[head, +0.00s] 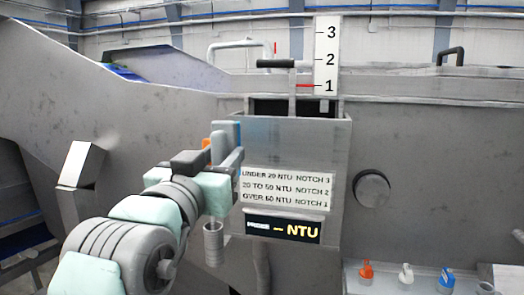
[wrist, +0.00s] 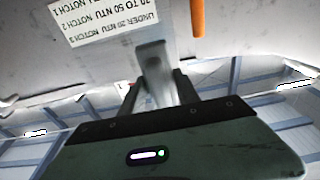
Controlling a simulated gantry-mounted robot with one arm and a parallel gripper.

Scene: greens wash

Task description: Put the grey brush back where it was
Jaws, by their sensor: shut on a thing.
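In the wrist view, a grey object (wrist: 151,62), which I take to be the grey brush, stands between the two dark fingers of my gripper (wrist: 158,88). My gripper is shut on it. In the head view, my gripper (head: 227,158) is raised in front of the steel housing, left of the notch sign. The brush cannot be made out clearly there, because the wrist and fingers cover much of that spot. A blue part (head: 229,132) and an orange part (head: 206,143) show right at the gripper.
A sign (head: 286,188) and a dark NTU display (head: 283,229) are on the housing. A gate handle (head: 275,64) stands by a numbered scale (head: 326,55). Orange (head: 366,271), white (head: 406,273) and blue (head: 446,278) items stand at lower right. An orange rod (wrist: 198,17) hangs near my fingers.

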